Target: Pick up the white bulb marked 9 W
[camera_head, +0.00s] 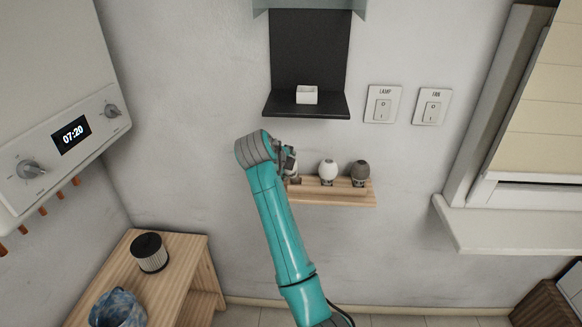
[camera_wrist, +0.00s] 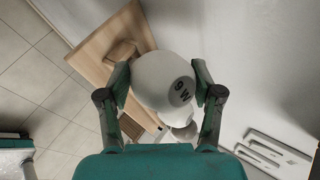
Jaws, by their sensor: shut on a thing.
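The white bulb marked 9 W (camera_wrist: 160,78) is between the two fingers of my gripper (camera_wrist: 163,88) in the wrist view, its "9 W" print facing the camera. The fingers are shut on its sides. In the head view my gripper (camera_head: 288,162) is at the left end of the small wooden wall shelf (camera_head: 335,199), and my arm's end largely hides the held bulb. I cannot tell whether the bulb's base still touches the shelf holder.
Another white bulb (camera_head: 328,168) and a dark grey bulb (camera_head: 360,172) stand on the shelf to the right. A black wall bracket (camera_head: 309,60) with a small white box (camera_head: 306,95) is above. A wooden table (camera_head: 190,262) with a black-topped filter (camera_head: 149,252) is lower left.

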